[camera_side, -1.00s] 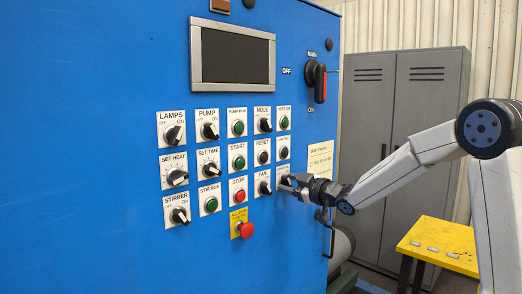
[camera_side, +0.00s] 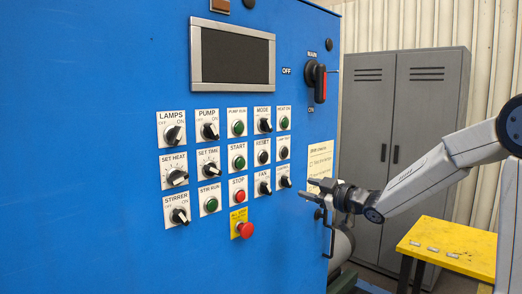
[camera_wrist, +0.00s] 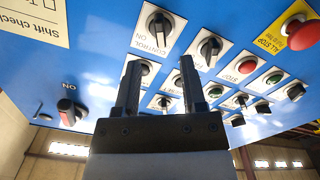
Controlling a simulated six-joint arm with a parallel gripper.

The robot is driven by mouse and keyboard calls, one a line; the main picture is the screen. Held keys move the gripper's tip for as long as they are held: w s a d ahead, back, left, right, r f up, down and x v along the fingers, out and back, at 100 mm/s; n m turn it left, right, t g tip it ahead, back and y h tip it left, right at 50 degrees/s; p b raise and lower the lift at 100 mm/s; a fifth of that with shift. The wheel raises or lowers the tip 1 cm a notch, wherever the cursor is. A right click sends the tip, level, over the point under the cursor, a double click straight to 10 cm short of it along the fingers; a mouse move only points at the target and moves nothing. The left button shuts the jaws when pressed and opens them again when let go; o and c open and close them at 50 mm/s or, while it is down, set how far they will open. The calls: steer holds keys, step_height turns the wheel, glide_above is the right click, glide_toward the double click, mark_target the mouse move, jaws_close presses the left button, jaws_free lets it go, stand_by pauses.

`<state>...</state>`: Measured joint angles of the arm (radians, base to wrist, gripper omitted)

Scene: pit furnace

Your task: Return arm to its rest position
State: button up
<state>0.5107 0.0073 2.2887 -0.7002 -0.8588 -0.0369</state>
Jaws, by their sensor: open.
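My gripper (camera_side: 312,189) is open and empty, just right of the lower right knobs on the blue control panel (camera_side: 110,80). In the wrist view its two black fingers (camera_wrist: 160,65) stand apart with nothing between them. The nearest knob, labelled CONTROL (camera_wrist: 160,28), lies beyond the fingertips in that view. It also shows in the side view (camera_side: 284,182), left of the fingertips and clear of them. My arm reaches in from the right edge of the side view.
A door handle (camera_side: 330,236) hangs just below my gripper. The red-and-black MAIN switch (camera_side: 317,77) is above it. A yellow table (camera_side: 440,243) and a grey locker (camera_side: 400,140) stand to the right. The red ALL STOP button (camera_side: 245,230) is lower left.

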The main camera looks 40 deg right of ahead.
steer(key=shift+s, duration=0.6)
steer(key=s+a+f+m+g+h, duration=0.1)
steer(key=s+a+f+m+g, duration=0.2)
steer(key=f, duration=0.4)
steer(key=s+a+f+m+g+h, duration=0.1)
steer(key=a+f+m+g, duration=0.1)
steer(key=a+f+g, duration=0.45)
steer(key=s+a+f+g+y, duration=0.1)
steer(key=s+a+f+g, duration=0.1)
steer(key=s+f, duration=0.3)
steer(key=s+a+f+m+g+y, duration=0.1)
steer(key=s+a+f+g, duration=0.2)
steer(key=s+f+g, duration=0.1)
steer(key=shift+s+a+f, duration=0.25)
steer(key=shift+s+f, duration=0.35)
steer(key=shift+s, duration=0.5)
